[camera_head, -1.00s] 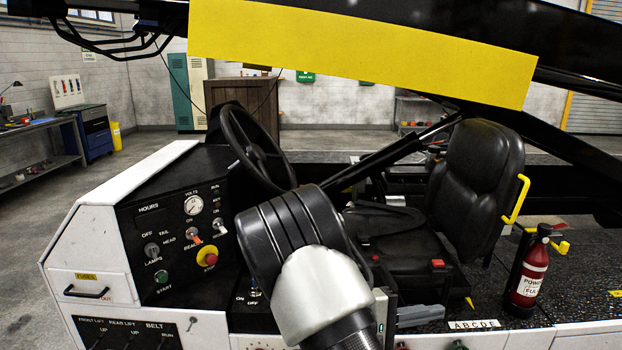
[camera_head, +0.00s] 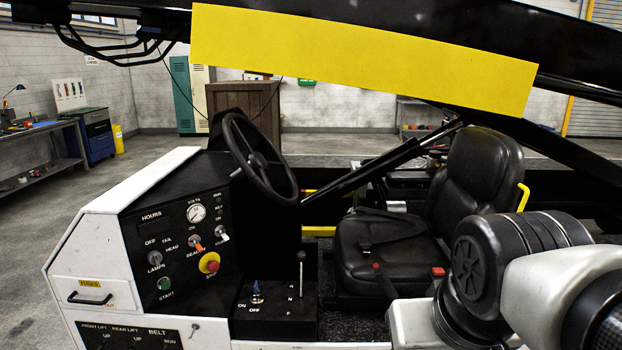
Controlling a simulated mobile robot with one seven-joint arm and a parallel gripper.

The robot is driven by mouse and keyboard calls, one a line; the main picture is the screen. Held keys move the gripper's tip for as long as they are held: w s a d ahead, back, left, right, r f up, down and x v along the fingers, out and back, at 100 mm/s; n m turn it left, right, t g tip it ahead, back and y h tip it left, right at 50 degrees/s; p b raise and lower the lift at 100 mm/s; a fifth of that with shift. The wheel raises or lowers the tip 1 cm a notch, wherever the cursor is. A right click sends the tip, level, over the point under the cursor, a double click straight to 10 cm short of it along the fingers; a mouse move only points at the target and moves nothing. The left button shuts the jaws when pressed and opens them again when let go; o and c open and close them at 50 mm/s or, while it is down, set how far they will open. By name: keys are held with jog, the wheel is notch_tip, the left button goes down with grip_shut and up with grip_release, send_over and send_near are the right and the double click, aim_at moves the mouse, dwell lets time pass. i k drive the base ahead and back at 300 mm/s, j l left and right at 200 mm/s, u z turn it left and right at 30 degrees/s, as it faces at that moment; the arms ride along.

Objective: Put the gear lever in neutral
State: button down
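The gear lever (camera_head: 301,273) stands up from a black console, with a dark round knob on a thin metal shaft. Letters run down the console to its left, apparently R, N and F from far to near. The shaft stands roughly upright; I cannot tell for sure which letter its base lines up with. My arm fills the lower right corner, in front of the seat and apart from the lever. My gripper does not show.
A steering wheel (camera_head: 259,158) rises behind the lever. The dash panel (camera_head: 175,230) with switches and a red stop button (camera_head: 210,263) is to the left. A black seat (camera_head: 385,245) is to the right. A toggle switch (camera_head: 257,291) sits beside the lever.

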aim_at(301, 255)
jog(key=i+j, duration=0.9)
jog(key=i, duration=0.2)
